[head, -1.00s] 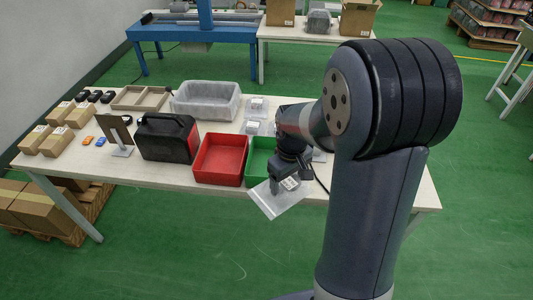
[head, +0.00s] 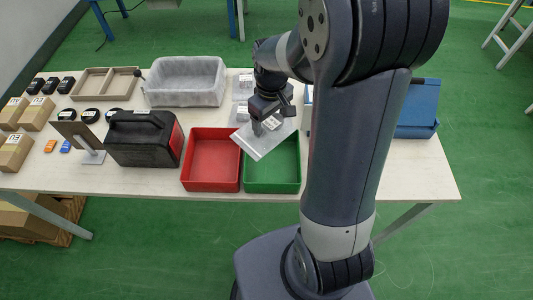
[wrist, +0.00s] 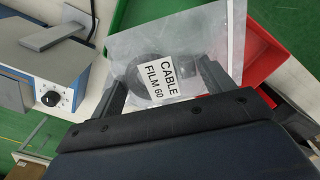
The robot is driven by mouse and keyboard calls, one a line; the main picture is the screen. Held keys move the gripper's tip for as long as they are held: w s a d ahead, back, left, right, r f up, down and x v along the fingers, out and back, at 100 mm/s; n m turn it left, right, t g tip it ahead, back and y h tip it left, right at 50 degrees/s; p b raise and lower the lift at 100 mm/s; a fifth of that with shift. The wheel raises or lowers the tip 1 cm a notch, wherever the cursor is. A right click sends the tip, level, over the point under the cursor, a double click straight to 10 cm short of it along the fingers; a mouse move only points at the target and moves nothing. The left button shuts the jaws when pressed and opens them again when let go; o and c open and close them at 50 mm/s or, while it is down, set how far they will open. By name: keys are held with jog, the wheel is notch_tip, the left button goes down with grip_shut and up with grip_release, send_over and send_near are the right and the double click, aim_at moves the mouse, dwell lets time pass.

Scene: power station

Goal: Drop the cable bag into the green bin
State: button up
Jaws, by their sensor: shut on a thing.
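The cable bag (head: 262,141) is a clear flat bag with a white label that reads "CABLE FILM 60" in the wrist view (wrist: 165,80). A dark coil shows inside it. My gripper (head: 266,122) is shut on the bag and holds it tilted above the far part of the green bin (head: 273,187). The green bin is an open box on the table, and its visible floor is empty. Its far side is hidden behind the bag. A strip of green shows behind the bag in the wrist view.
The red bin (head: 211,160) stands against the green bin's left side. A black case (head: 145,138) is further left. A grey translucent tub (head: 186,81) and more clear bags (head: 241,84) lie behind. A blue device (head: 417,112) is at the right, partly behind my arm.

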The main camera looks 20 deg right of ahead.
notch_tip(320, 180, down, 6)
jog(key=b, duration=0.4)
jog(key=shift+r, duration=0.2)
jog(key=o, duration=1.1)
jog(key=shift+r, duration=0.1)
notch_tip(320, 180, up, 11)
jog(key=shift+f, duration=0.15)
